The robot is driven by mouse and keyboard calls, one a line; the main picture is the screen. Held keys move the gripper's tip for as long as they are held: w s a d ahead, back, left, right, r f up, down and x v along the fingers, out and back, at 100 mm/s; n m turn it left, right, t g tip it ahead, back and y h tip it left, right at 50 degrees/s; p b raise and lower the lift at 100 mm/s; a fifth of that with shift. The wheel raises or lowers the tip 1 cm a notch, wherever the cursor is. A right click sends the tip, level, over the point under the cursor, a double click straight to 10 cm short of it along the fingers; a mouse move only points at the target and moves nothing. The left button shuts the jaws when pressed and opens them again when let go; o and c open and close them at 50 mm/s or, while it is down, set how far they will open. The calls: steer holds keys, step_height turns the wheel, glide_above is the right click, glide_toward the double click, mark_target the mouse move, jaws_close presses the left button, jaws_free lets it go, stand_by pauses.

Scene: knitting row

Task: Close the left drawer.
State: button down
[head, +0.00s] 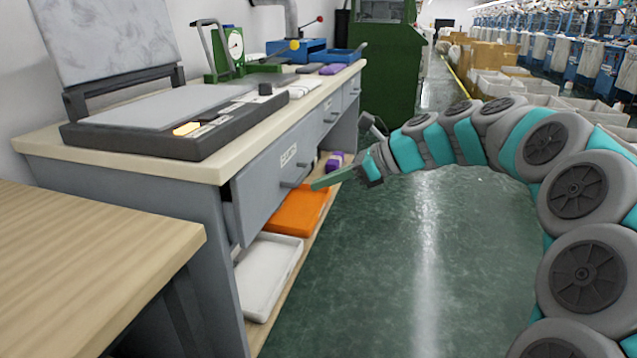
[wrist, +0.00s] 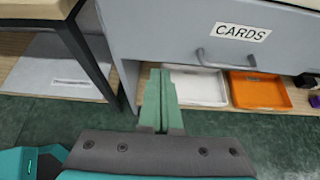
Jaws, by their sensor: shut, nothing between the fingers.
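The left drawer (head: 258,195) is the grey one in the bench with a white label, which reads CARDS in the wrist view (wrist: 180,35). Its front stands out from the bench, so it is partly open. Its grey bar handle shows in the wrist view, right of my fingers. My gripper (head: 318,185) is shut and empty, its green fingers pointing toward the drawer front near the handle in the head view. In the wrist view the fingertips (wrist: 160,72) show at the lower left part of the drawer front. I cannot tell whether they touch it.
A white tray (head: 290,247) and an orange tray (head: 318,197) lie on the shelf below the drawer. A wooden table (head: 90,255) stands at the near left. More closed drawers (head: 333,117) continue along the bench. The green floor (head: 440,260) right of the bench is clear.

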mark_target(264, 185)
steer(key=x, duration=0.6)
steer(key=r+x, duration=0.1)
steer(key=x, duration=0.2)
steer(key=shift+a+f, duration=0.1)
steer(key=shift+a, duration=0.3)
steer(key=shift+w+a, duration=0.35)
steer(key=shift+a, duration=0.5)
steer(key=shift+a, duration=0.1)
steer(key=shift+w+a+p, duration=0.1)
steer(key=shift+a+p, duration=0.2)
steer(key=a+p, duration=0.1)
steer(key=w+a+p, duration=0.1)
steer(key=a, duration=0.1)
steer(key=shift+a+r, duration=0.1)
steer(key=shift+r, duration=0.15)
steer(key=shift+f, duration=0.15)
